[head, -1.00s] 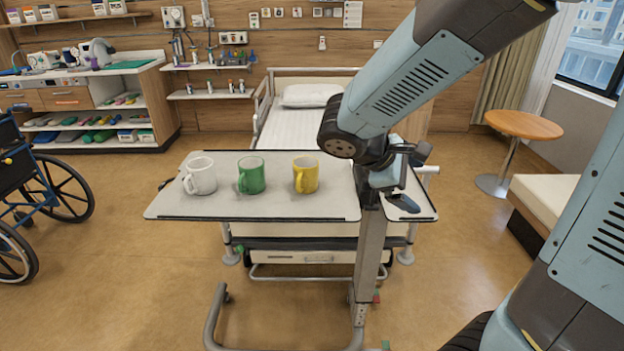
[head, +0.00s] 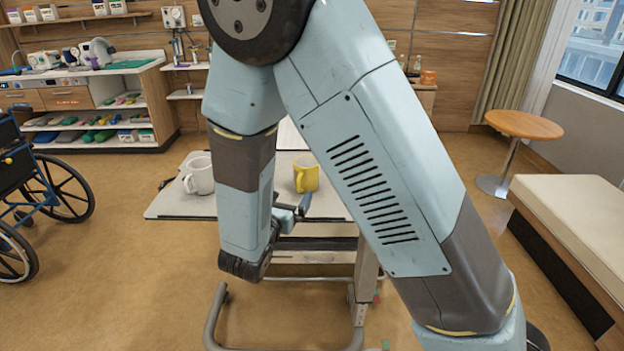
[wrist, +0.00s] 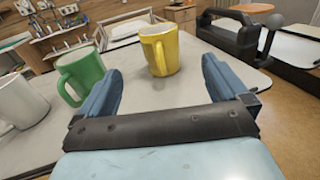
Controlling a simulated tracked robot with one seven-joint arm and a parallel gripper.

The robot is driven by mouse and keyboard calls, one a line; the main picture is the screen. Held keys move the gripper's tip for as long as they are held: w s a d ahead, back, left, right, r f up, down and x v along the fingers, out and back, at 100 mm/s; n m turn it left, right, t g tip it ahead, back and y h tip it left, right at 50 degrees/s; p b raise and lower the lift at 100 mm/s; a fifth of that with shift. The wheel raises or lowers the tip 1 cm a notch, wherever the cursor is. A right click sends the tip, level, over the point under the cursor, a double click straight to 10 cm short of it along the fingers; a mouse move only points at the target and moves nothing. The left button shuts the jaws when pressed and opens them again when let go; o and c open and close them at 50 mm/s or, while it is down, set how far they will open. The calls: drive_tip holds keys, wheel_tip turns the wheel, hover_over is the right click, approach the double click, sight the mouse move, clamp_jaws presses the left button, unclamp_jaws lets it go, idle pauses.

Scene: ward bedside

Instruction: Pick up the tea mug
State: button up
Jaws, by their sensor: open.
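A yellow mug (head: 307,175) stands upright on the overbed table (head: 172,206). It also shows in the wrist view (wrist: 163,52), ahead of the gap between my fingers. A green mug (wrist: 83,75) stands to its left in the wrist view, close beside my left finger; in the head view my arm hides it. A white mug (head: 200,177) stands farther left and shows partly in the wrist view (wrist: 20,103). The frames do not show which mug is the tea mug. My gripper (wrist: 162,78) is open and empty, on the near side of the mugs.
A wheelchair (head: 45,190) stands at the left. A round wooden table (head: 523,124) and a padded bench (head: 585,215) stand at the right. The bed behind the table is mostly hidden by my arm. Floor is open left of the table.

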sight(302, 171)
drive_tip(key=shift+w+a+f, duration=0.1)
drive_tip(key=shift+w+a, duration=0.1)
drive_tip(key=x, duration=0.8)
drive_tip(key=shift+x, duration=2.7)
drive_tip(key=shift+c, duration=0.2)
drive_tip(key=c, duration=1)
drive_tip(key=shift+c, duration=0.4)
